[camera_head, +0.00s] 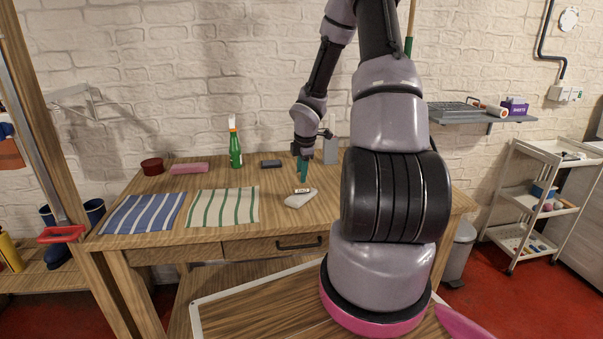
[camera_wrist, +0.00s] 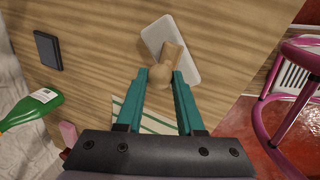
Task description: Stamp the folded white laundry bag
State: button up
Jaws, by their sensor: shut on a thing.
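The folded white laundry bag (camera_head: 299,201) lies flat on the wooden table near its front edge, and it shows as a pale rounded slab in the wrist view (camera_wrist: 185,66). My gripper (camera_head: 303,180) points down above it with teal fingers. In the wrist view my gripper (camera_wrist: 160,76) is shut on the round knob of a wooden stamp (camera_wrist: 172,53). In the head view the stamp (camera_head: 303,190) shows just under the fingertips, over the bag's back part. I cannot tell whether the stamp touches the bag. The stamp's underside is hidden.
A striped blue cloth (camera_head: 144,213), a green-striped cloth (camera_head: 223,207), a pink block (camera_head: 189,168) and a dark red bowl (camera_head: 152,166) are to the left. A grey box (camera_head: 331,150) stands behind my gripper.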

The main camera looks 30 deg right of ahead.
jog(key=shift+f, duration=0.6)
dwell(1.2)
jog(key=shift+r, duration=3.55)
jog(key=shift+w, duration=0.1)
